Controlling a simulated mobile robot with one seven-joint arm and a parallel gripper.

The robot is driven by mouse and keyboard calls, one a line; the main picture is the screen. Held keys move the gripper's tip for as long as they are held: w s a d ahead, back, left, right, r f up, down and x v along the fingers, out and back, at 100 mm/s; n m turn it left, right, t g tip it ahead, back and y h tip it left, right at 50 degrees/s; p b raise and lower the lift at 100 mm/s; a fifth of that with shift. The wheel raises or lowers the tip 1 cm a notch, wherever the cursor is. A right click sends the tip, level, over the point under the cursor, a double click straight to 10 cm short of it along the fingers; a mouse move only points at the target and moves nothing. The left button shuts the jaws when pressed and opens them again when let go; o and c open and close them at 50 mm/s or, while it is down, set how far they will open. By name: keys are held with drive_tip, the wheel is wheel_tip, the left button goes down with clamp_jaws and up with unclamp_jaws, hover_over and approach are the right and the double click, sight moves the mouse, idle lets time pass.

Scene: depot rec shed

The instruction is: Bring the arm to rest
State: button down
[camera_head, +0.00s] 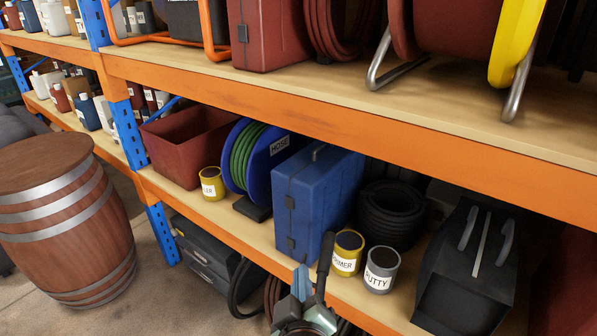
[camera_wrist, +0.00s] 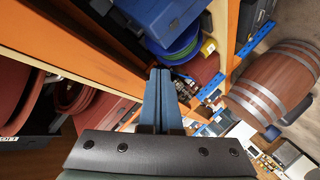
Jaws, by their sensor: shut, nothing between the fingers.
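My gripper (camera_head: 301,272) shows at the bottom middle of the head view, with its blue fingers pointing up. It is in front of the lower shelf, below the blue case (camera_head: 318,198) and the yellow tin (camera_head: 347,252). In the wrist view my gripper (camera_wrist: 158,75) has its two blue fingers together, shut with nothing between them. No object hangs from it. Most of my arm is out of view.
The orange shelf beam (camera_head: 330,120) runs across above my gripper. On the lower shelf stand a grey putty tin (camera_head: 381,269), a hose reel (camera_head: 255,155), a red bin (camera_head: 190,145) and a black box (camera_head: 468,265). A wooden barrel (camera_head: 65,220) stands on the floor at left.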

wheel_tip(320, 180, up, 14)
drive_tip(key=w+m+t+b, duration=0.2)
drive_tip(key=t, duration=0.2)
drive_tip(key=s+r+m+t+b, duration=0.2)
drive_tip(key=s+r, duration=0.4)
drive_tip(key=r, duration=0.6)
drive_tip(key=s+r+m+t+b, duration=0.2)
drive_tip(key=s+r+m+t, duration=0.2)
drive_tip(key=r, duration=0.7)
drive_tip(key=s+t, duration=0.2)
drive_tip(key=s, duration=0.1)
drive_tip(key=shift+s+a+r+t, duration=0.15)
drive_tip(key=shift+a+r+t, duration=0.1)
drive_tip(key=shift+r+t, duration=0.15)
